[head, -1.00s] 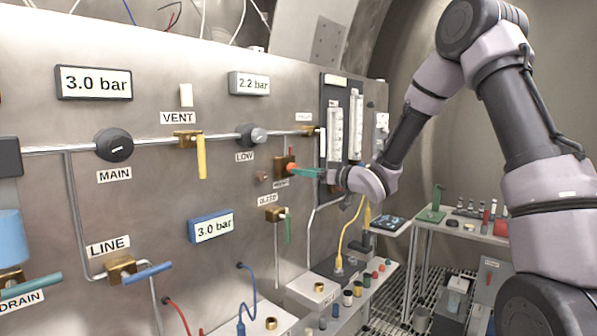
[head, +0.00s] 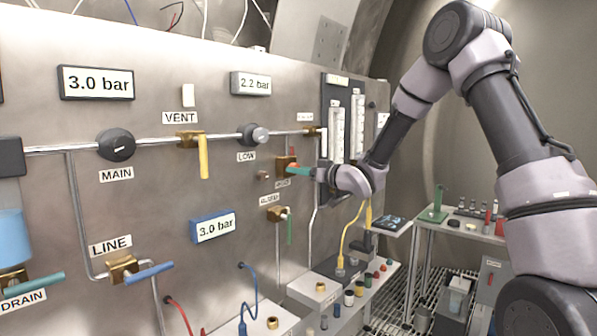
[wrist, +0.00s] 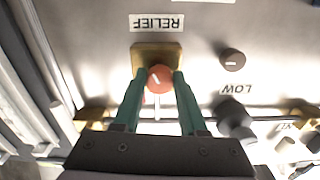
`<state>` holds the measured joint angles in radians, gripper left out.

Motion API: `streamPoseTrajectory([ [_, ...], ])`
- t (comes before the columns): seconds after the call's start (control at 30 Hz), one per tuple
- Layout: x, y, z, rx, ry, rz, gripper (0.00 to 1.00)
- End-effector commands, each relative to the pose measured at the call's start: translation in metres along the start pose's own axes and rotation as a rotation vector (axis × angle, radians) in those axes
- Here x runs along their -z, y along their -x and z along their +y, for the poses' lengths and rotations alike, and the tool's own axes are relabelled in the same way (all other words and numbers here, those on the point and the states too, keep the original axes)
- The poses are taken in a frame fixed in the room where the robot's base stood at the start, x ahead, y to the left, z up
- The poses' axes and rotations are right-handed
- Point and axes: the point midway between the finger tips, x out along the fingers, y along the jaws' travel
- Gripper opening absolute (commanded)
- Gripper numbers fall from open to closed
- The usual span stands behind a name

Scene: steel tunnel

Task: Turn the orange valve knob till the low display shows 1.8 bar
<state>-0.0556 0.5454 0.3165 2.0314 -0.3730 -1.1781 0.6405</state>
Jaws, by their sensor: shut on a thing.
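The orange valve knob (wrist: 160,79) sits on a brass block (wrist: 145,57) under the RELIEF label in the wrist view. My gripper (wrist: 158,74) has one green finger on each side of the knob and is shut on it. In the head view my gripper (head: 293,170) is against the panel at the brass relief valve (head: 281,165) and hides most of the knob. The low display (head: 250,83) reads 2.2 bar, above the LOW knob (head: 252,135).
The main display (head: 96,84) and the blue-framed display (head: 212,226) both read 3.0 bar. A yellow VENT handle (head: 203,157) and a green handle (head: 289,230) stick out nearby. A small dark knob (wrist: 232,59) is beside the relief valve. Flow tubes (head: 336,132) stand beyond my gripper.

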Motion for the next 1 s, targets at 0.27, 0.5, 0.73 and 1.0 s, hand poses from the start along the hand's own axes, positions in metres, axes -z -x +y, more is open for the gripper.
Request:
streamPoseTrajectory([
  [0.27, 0.0000, 0.0001, 0.0003, 0.000, 0.088, 0.000, 0.00],
  [0.5, 0.0001, 0.0001, 0.0008, 0.000, 0.264, 0.000, 0.00],
  [0.73, 0.0003, 0.0001, 0.0011, 0.000, 0.447, 0.000, 0.00],
  [1.0, 0.0004, 0.0001, 0.0016, 0.000, 0.608, 0.000, 0.00],
])
